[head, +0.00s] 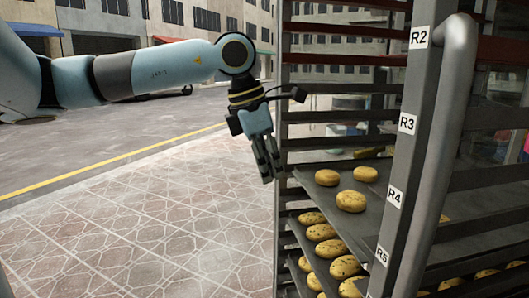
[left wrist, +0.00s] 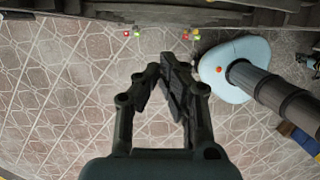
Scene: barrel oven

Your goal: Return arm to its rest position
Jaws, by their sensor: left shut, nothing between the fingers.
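My left gripper (head: 268,172) hangs downward from the left arm, which reaches in from the left in the head view. It is beside the left edge of the rack, just left of a tray. Its fingers are shut with nothing between them. In the left wrist view the fingers (left wrist: 165,72) point over the patterned paving, and nothing is held. My right gripper is not in view.
A tall metal rack with a grey post (head: 412,130) labelled R2 to R5 stands at the right. Its trays (head: 375,225) hold several round cookies (head: 351,201). The paved floor (head: 140,225) left of the rack is clear. Buildings stand behind a road.

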